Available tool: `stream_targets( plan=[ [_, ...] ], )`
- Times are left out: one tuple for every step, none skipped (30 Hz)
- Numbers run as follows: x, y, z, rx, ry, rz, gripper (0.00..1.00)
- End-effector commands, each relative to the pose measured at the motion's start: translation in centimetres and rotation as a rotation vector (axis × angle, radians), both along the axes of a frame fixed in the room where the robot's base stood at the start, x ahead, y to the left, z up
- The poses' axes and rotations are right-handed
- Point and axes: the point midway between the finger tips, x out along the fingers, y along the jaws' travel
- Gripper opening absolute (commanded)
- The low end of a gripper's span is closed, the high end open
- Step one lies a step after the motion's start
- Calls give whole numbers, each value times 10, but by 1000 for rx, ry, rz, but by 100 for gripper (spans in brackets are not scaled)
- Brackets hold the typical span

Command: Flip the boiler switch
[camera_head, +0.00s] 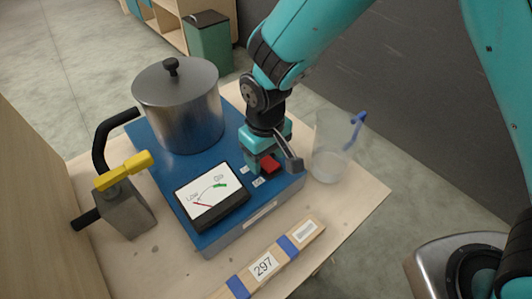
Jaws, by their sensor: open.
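The boiler is a silver lidded pot (180,110) on a blue base (240,225). A red switch (269,164) sits on the base's front right, beside small white labels. A gauge (208,197) on the base has a red "Low" mark and a green mark, with its needle toward the red side. My gripper (275,167) is open, pointing down at the red switch, with one finger on each side of it in the picture. Part of the switch is hidden by my gripper, and I cannot tell whether it is touched.
A grey valve block with a yellow handle (123,170) and black pipe stands left of the base. A clear container (328,160) with a blue hook is close right of my gripper. A wooden bar labelled 297 (263,265) lies in front. A green bin (208,45) stands behind.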

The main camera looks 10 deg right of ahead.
Motion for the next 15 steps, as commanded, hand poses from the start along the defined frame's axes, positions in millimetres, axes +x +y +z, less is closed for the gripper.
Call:
stream_targets(
  plan=[
    [0,0,0,0,0,0,62],
    [0,0,0,1,-1,0,62],
    [0,0,0,0,0,0,62],
    [0,0,0,0,0,0,62],
    [0,0,0,0,0,0,62],
    [0,0,0,0,0,0,59],
    [0,0,0,0,0,0,52],
    [0,0,0,0,0,0,46],
    [0,0,0,0,0,0,36],
    [0,0,0,0,0,0,30],
    [0,0,0,0,0,0,23],
    [0,0,0,0,0,0,13],
    [0,0,0,0,0,0,12],
    [0,0,0,0,0,0,12],
    [0,0,1,-1,2,0,12]
  ],
)
